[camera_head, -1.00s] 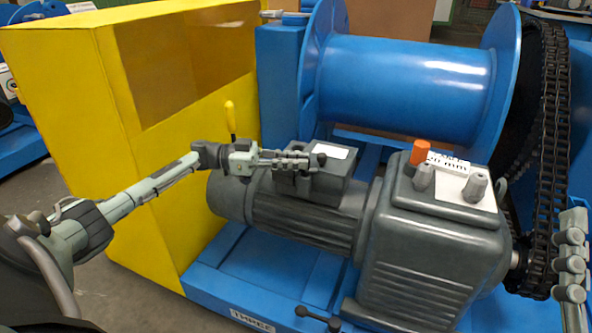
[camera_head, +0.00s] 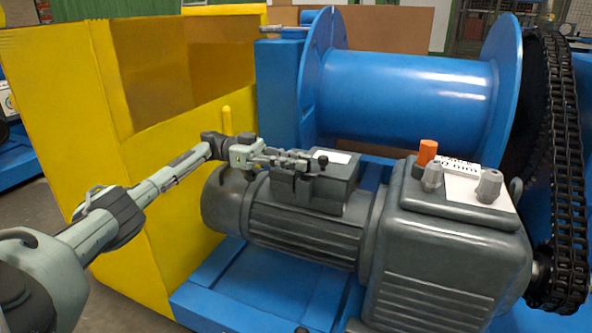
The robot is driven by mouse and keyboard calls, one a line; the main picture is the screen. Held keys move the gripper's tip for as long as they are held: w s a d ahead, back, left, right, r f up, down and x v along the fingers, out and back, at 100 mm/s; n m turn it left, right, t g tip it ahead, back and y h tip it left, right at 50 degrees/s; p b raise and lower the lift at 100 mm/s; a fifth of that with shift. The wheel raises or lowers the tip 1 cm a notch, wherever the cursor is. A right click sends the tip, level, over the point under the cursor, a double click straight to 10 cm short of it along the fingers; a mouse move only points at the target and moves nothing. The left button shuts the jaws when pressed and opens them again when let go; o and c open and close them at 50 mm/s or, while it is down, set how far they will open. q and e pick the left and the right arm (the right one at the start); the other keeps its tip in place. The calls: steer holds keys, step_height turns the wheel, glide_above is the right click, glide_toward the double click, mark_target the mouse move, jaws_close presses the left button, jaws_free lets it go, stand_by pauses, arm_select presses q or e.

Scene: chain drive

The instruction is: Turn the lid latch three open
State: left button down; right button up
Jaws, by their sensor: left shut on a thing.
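My left gripper (camera_head: 290,161) reaches in from the left over the dark grey motor (camera_head: 300,235). Its fingers are shut at the top of the motor's terminal box (camera_head: 335,193), on a small dark latch with a round black knob (camera_head: 322,160) showing just past the fingertips. The fingers hide most of the latch, so I cannot tell how far it is turned. A white label (camera_head: 334,157) lies on the box lid beside the knob. My right gripper is out of view.
A yellow guard (camera_head: 120,100) with an upright yellow lever (camera_head: 227,119) stands left. Behind is a blue drum (camera_head: 405,90), with a black chain (camera_head: 566,170) at right. The grey gearbox (camera_head: 445,255) carries an orange cap (camera_head: 427,152) and grey knobs. A blue base (camera_head: 265,290) lies below.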

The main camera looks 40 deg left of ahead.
arm_select(q)
steer(key=shift+d+f, duration=0.1)
stand_by(0.4)
steer(key=c, duration=1.5)
jaws_free()
steer(key=shift+c, duration=0.2)
step_height(320, 180, up, 10)
steer(key=shift+r, duration=0.1)
